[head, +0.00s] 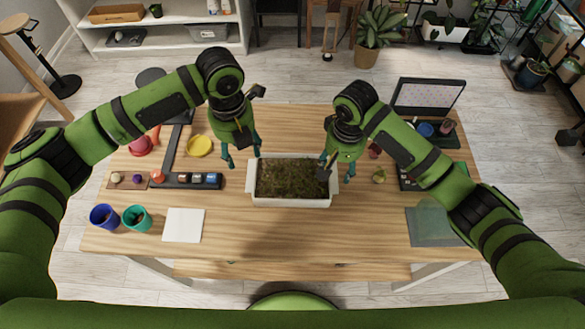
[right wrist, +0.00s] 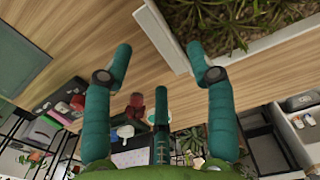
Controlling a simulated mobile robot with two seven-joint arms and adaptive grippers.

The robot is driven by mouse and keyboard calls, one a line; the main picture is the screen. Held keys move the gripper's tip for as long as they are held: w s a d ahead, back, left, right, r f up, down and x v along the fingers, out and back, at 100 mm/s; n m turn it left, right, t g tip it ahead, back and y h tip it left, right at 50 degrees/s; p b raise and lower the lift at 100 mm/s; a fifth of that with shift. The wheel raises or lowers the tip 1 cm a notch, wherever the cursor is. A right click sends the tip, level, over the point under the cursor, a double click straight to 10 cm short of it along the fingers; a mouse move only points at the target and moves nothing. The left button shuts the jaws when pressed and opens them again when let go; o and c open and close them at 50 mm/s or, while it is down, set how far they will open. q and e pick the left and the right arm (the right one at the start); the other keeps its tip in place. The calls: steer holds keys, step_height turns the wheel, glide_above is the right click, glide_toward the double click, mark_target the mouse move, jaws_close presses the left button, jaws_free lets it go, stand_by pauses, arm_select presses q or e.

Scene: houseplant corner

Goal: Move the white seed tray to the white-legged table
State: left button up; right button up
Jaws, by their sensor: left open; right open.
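The white seed tray (head: 291,202), filled with dark soil and low greenery, sits on the wooden table (head: 330,235), whose legs look pale. My left gripper (head: 243,160) is open and empty above the tray's back left corner, one finger left of it. My right gripper (head: 336,176) is open at the tray's right end, one finger over the tray's end and the other outside. In the right wrist view, the tray's wall (right wrist: 163,35) reaches between the spread fingers of this gripper (right wrist: 160,58). I cannot tell whether they touch.
Blue (head: 104,216) and teal (head: 136,218) pots and a white square (head: 183,225) lie front left. A yellow saucer (head: 199,146) and black organizer (head: 190,181) are left. A green mat (head: 432,226) and a lidded case (head: 428,95) are right. The front middle is clear.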

step_height(320, 180, up, 7)
stand_by(0.3)
stand_by(0.5)
